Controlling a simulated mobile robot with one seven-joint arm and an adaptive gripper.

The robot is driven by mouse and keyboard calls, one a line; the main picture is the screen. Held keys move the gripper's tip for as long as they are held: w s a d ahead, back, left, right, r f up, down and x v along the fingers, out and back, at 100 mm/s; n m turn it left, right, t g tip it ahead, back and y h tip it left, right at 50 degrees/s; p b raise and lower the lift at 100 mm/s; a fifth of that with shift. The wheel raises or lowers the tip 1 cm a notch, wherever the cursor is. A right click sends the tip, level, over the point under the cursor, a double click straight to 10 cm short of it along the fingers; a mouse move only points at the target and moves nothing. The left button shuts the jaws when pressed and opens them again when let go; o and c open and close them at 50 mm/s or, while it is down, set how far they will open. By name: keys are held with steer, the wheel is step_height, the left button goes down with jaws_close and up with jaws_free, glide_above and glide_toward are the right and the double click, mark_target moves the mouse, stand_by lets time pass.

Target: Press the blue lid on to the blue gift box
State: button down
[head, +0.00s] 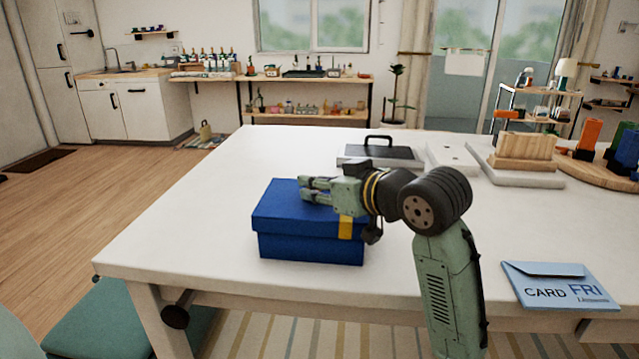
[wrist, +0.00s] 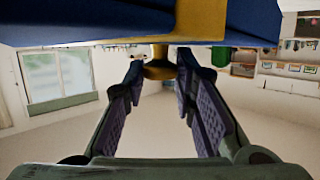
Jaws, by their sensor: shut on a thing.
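The blue gift box (head: 310,249) stands on the white table, left of the middle in the head view. The blue lid (head: 282,203) lies over its top, with a yellow band on its side; I cannot tell whether it is fully down. My gripper (head: 316,190) lies nearly level over the lid, pointing left. In the wrist view the lid (wrist: 80,22) fills the top edge, with its yellow band and a yellow knob (wrist: 158,70) between my fingertips. My gripper is shut on this knob, which my fingers hide in the head view.
A grey tray with a black handle (head: 380,155) and pale slabs stand behind the box. A wooden block (head: 526,147) and coloured pieces on a round board (head: 595,172) stand at right. A blue card (head: 560,285) lies front right. The table left of the box is clear.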

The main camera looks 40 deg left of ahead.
steer(key=shift+f+b, duration=0.65)
steer(key=shift+f, duration=0.45)
steer(key=c, duration=1.2)
jaws_free()
steer(key=shift+c, duration=0.2)
steer(key=shift+d, duration=0.1)
steer(key=v, duration=1.2)
steer(key=shift+s, duration=0.1)
